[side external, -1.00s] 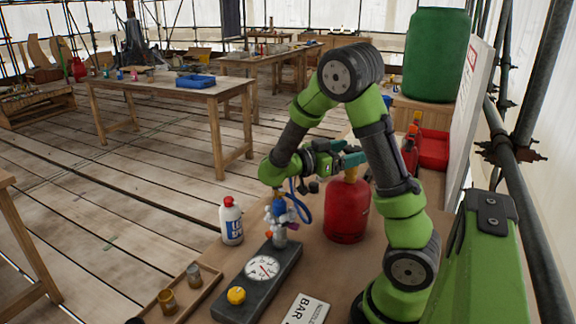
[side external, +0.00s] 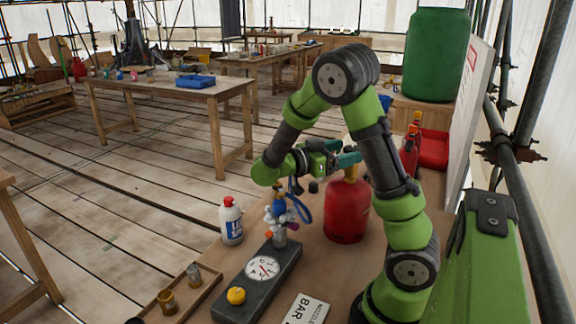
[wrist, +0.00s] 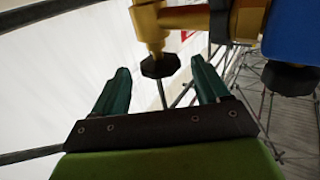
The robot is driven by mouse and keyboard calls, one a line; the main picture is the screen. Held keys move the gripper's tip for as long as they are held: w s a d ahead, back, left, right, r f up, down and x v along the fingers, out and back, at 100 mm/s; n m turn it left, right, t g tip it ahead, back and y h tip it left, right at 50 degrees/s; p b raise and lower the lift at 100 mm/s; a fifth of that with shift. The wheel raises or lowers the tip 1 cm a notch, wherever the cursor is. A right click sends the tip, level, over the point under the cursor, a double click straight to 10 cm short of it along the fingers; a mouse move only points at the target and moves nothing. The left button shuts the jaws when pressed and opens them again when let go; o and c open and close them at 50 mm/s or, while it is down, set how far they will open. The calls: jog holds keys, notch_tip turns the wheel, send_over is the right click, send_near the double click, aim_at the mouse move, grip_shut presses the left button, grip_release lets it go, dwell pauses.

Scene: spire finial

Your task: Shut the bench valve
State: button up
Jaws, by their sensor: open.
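My gripper (wrist: 160,86) is open, with its two dark green fingers apart and nothing between the tips. In the wrist view a black faceted knob (wrist: 160,66) on a brass fitting (wrist: 148,24) shows ahead of the gap between them; I cannot tell if it touches. In the side view my gripper (side external: 346,156) is over the bench near the top of a red gas cylinder (side external: 346,212). The cylinder's top is partly hidden by the fingers. A dark gauge block (side external: 258,287) has a white dial and a yellow knob (side external: 236,296). I cannot tell which part is the bench valve.
A white bottle with a red cap (side external: 231,222) stands left of the block. A wooden tray (side external: 207,285) with small jars is at the front left. A fitting with blue and white parts (side external: 279,217) rises from the block's far end. A white label (side external: 306,309) lies in front.

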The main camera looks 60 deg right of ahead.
jog(key=x, duration=0.5)
jog(key=shift+s+d, duration=0.2)
jog(key=n+t+h, duration=0.1)
jog(key=t, duration=0.1)
jog(key=n+t+h, duration=0.1)
jog(key=n+t, duration=0.1)
jog(key=n+t+h, duration=0.1)
jog(key=t, duration=0.1)
jog(key=shift+w+d, duration=0.1)
jog(key=shift+w, duration=0.3)
jog(key=v, duration=1.6)
jog(key=w+t+y, duration=0.4)
jog(key=w+t, duration=0.6)
jog(key=t, duration=0.1)
jog(key=w+a+r+n+t+y, duration=0.2)
jog(key=w+a+n+t+y, duration=0.1)
jog(key=a+y, duration=0.2)
jog(key=w+a+r+n+t+y, duration=0.3)
jog(key=a+n+t+y, duration=0.1)
jog(key=a, duration=0.1)
jog(key=shift+a+r+t+y, duration=0.3)
jog(key=shift+a+r+y, duration=0.05)
jog(key=shift+a+y, duration=0.05)
jog(key=shift+w, duration=0.1)
